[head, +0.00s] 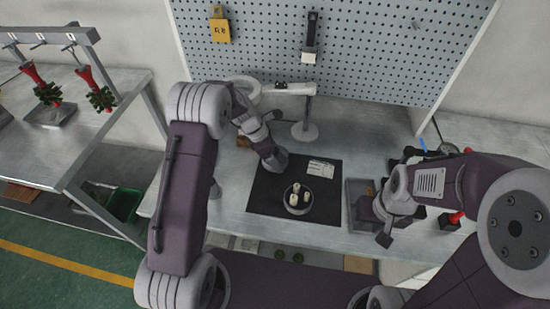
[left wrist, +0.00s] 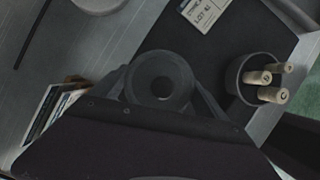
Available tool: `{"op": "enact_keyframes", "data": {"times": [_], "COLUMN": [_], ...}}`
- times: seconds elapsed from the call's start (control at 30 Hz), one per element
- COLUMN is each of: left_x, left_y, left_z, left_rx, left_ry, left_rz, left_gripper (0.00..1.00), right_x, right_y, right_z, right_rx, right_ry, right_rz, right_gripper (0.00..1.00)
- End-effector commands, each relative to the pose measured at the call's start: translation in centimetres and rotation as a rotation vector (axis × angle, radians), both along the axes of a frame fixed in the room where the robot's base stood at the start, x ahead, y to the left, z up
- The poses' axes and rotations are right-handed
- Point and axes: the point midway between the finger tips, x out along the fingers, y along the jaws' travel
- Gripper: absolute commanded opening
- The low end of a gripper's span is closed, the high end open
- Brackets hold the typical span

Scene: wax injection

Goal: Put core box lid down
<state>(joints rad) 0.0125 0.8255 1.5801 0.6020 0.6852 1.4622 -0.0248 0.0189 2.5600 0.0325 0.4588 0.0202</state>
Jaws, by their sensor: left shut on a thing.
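The core box (head: 298,204) is a small round dark dish on the black mat (head: 262,193), with several pale cylindrical cores (head: 299,194) standing in it. Both also show at the right of the left wrist view, the dish (left wrist: 238,78) and the cores (left wrist: 266,80). My left gripper (head: 273,158) is over the mat's upper left part, up and left of the dish. In the left wrist view it is shut on a round dark grey piece with a ring-shaped face, apparently the lid (left wrist: 162,80). My right gripper (head: 384,228) is beside a grey tray; its jaws are unclear.
A lot card (head: 320,168) lies on the mat near the dish. A lamp stand (head: 305,131) is behind the mat. A grey tray (head: 352,190) stands right of the mat. A pegboard (head: 370,70) closes the back. The mat's lower left part is clear.

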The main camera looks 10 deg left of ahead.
Motion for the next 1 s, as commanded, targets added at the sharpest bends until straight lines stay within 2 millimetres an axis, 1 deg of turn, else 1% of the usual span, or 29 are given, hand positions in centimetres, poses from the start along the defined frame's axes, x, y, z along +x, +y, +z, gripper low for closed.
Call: {"op": "enact_keyframes", "data": {"times": [0.03,0.07,0.27,0.4,0.43,0.47,0.67,0.77,0.87,1.0], "left_x": [-0.1,-0.1,0.0,0.0,0.0,0.0,0.0,0.0,-0.2,-0.7], "left_y": [0.0,0.0,0.0,0.0,0.0,0.0,0.0,0.0,0.7,2.1], "left_z": [-1.0,-1.3,-1.2,-1.6,-1.5,-1.5,-1.5,-0.8,1.0,4.6], "left_rx": [-0.001,-0.001,0.0,0.0,0.0,0.0,0.0,-0.001,0.0,0.0], "left_ry": [0.003,0.002,0.0,0.0,0.0,0.0,0.0,-0.001,-0.004,-0.006], "left_rz": [0.001,0.001,0.0,0.0,0.0,0.0,0.0,0.0,0.002,0.002], "left_gripper": [0.44,0.44,0.44,0.44,0.93,1.0,1.0,1.0,1.0,1.0], "right_x": [0.0,0.0,0.0,0.0,0.0,0.0,0.0,0.0,0.0,0.0], "right_y": [0.0,0.0,0.0,0.0,0.0,0.0,0.0,0.0,0.0,0.0], "right_z": [-0.2,-0.2,-0.2,-0.3,-0.3,-0.3,-0.3,0.0,0.2,0.7], "right_rx": [0.0,0.0,0.0,0.0,0.0,0.0,0.0,0.0,0.0,0.0], "right_ry": [0.0,0.0,0.0,0.0,0.0,0.0,0.0,0.0,0.0,0.0], "right_rz": [0.0,0.0,0.0,0.0,0.0,0.0,0.0,0.0,0.0,0.0], "right_gripper": [0.36,0.36,0.36,0.36,0.36,0.36,0.36,0.36,0.36,0.36]}}
